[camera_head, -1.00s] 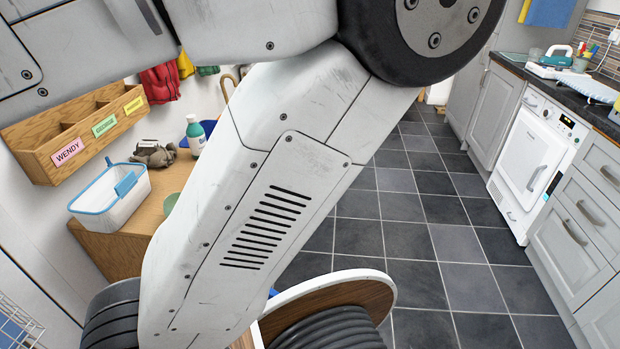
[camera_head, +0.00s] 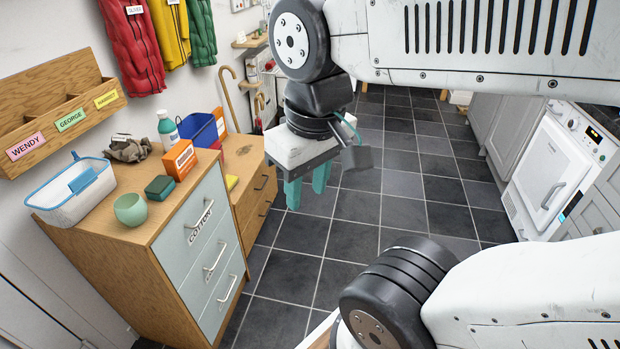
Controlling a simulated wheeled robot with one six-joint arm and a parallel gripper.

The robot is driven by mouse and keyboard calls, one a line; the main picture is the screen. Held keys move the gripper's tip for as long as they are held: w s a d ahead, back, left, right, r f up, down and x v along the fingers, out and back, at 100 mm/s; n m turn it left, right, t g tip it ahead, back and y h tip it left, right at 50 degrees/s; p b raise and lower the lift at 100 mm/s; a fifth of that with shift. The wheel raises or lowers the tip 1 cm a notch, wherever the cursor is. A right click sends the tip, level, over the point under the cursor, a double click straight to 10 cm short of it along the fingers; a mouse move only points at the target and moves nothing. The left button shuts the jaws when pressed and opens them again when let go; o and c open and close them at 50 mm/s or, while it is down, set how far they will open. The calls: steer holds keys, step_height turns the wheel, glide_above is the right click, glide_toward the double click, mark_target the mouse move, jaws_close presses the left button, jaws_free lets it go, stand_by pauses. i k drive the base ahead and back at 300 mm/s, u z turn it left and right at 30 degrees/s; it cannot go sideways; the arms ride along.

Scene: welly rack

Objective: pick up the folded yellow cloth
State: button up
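A small flat yellow thing (camera_head: 231,182), which looks like the folded cloth, lies on the lower wooden cabinet; the taller drawer unit partly hides it. My gripper (camera_head: 307,190) hangs over the dark floor to the right of that cabinet in the picture, with its teal fingers pointing down. The fingers stand apart with nothing seen between them, and the gripper is clear of the yellow thing.
The drawer unit's top (camera_head: 95,213) holds a white basket (camera_head: 75,190), green bowl (camera_head: 130,209), orange box (camera_head: 180,160), dark green box (camera_head: 159,187) and bottle (camera_head: 167,130). A blue bin (camera_head: 199,128) stands behind. The tiled floor (camera_head: 400,185) is open; a white appliance (camera_head: 545,175) stands right.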

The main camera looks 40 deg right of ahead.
mark_target(231, 180)
steer(key=z, duration=0.15)
steer(key=k, duration=0.25)
steer(key=z, duration=0.55)
steer(key=i, duration=2)
steer(key=u, duration=0.6)
